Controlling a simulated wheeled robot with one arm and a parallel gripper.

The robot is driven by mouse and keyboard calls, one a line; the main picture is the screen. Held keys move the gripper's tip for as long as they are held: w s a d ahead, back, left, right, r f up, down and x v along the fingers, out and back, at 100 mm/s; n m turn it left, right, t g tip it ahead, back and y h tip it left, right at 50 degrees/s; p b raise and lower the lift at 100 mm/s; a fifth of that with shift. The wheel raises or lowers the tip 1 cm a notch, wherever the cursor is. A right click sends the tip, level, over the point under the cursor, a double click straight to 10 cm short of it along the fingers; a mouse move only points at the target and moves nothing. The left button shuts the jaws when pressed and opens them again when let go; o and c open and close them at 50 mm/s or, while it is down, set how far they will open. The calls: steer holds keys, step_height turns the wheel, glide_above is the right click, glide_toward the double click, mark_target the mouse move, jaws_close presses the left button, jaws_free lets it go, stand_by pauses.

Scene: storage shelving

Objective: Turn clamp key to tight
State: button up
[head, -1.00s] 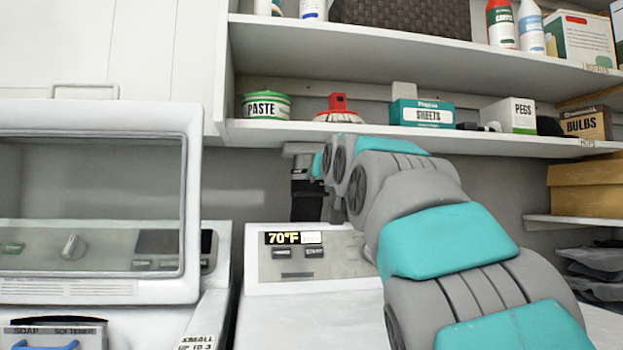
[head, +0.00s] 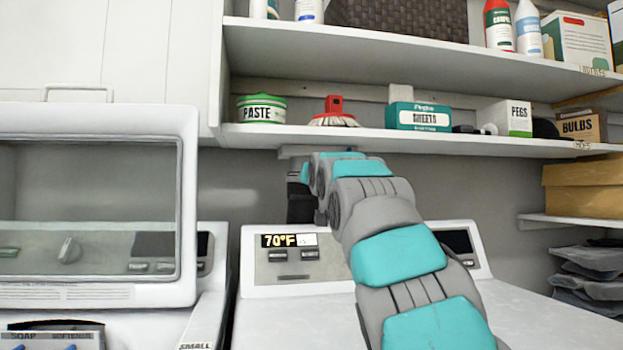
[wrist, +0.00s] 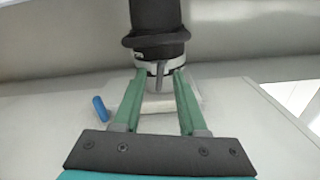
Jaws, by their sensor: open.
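In the wrist view a silver clamp collar (wrist: 148,57) sits around the end of a thick black tubular part (wrist: 157,20). A small grey clamp key (wrist: 159,80) sticks out from the collar. My gripper (wrist: 160,76) is open, with one green finger on each side of the key. Whether either finger touches the key cannot be told. In the head view the black part (head: 300,205) hangs below the lower shelf, and my arm hides the clamp, the key and most of my gripper.
A small blue piece (wrist: 100,108) lies left of the fingers. The lower shelf (head: 400,142) overhangs my wrist, holding a paste tin (head: 262,108), a red-handled brush (head: 334,112) and boxes. A white machine with a 70°F panel (head: 290,255) stands below.

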steer(key=shift+c, duration=0.2)
jaws_close()
stand_by(0.4)
